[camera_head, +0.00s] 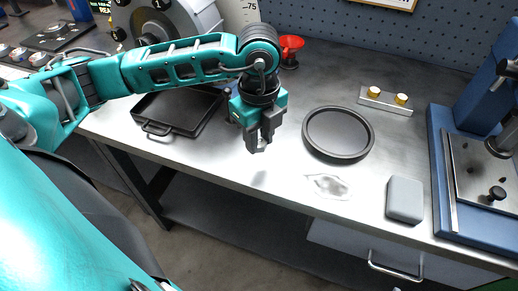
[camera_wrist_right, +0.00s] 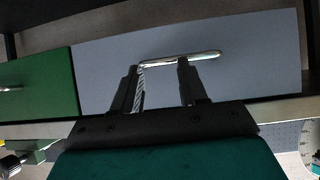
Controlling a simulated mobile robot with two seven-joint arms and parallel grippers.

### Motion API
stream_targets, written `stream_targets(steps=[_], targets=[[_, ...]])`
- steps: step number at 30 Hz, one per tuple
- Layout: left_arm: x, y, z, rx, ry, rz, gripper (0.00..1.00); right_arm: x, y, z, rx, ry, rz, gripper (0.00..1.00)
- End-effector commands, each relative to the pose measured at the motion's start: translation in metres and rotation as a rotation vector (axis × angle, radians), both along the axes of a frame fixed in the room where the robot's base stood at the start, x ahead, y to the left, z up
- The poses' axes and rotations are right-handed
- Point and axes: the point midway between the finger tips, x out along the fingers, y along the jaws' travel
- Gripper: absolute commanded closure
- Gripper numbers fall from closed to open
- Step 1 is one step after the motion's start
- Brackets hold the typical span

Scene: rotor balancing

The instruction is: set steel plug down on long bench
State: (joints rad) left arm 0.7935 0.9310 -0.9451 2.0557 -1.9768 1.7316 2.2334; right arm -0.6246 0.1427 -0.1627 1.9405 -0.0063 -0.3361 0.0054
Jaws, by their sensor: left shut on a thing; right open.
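My left gripper (camera_head: 259,143) is shut on the steel plug (camera_head: 262,147), a small grey piece that barely shows between the fingertips. The fingers hide most of it. The gripper points down above the long bench (camera_head: 385,145), with a small dark shadow on the bare top below it, so the plug appears held clear of the surface. My right gripper (camera_wrist_right: 160,78) shows in the right wrist view, open, its two fingers apart in front of a grey drawer front. A twisted, spiral-looking strip shows beside its left finger; I cannot tell what it is.
A black round tray (camera_head: 338,133) lies right of the left gripper, and a dark square tray (camera_head: 178,112) left of it. A clear, crumpled-looking patch (camera_head: 328,186), a grey block (camera_head: 405,199) and a blue press (camera_head: 445,180) are farther right. A drawer handle (camera_wrist_right: 180,58) is near my right gripper.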

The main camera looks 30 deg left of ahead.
Motion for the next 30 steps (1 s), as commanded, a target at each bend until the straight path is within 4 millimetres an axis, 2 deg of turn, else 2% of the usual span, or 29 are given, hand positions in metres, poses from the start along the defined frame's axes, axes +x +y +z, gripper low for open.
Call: stream_targets(steps=[10,25,26,30], targets=[[-0.001,0.0,-0.042,0.0,0.004,0.0,1.0,0.0,0.0,-0.002,0.0,0.0,0.0,0.57],[-0.001,0.0,-0.052,-0.001,0.001,-0.001,1.0,0.0,0.0,-0.01,0.0,0.0,0.0,0.57],[0.0,0.0,-0.05,0.0,0.001,-0.001,0.66,0.0,0.0,-0.008,0.0,0.0,0.0,0.57],[-0.001,0.0,-0.05,0.0,0.001,-0.001,0.53,0.0,0.0,-0.008,0.0,0.0,0.0,0.57]])
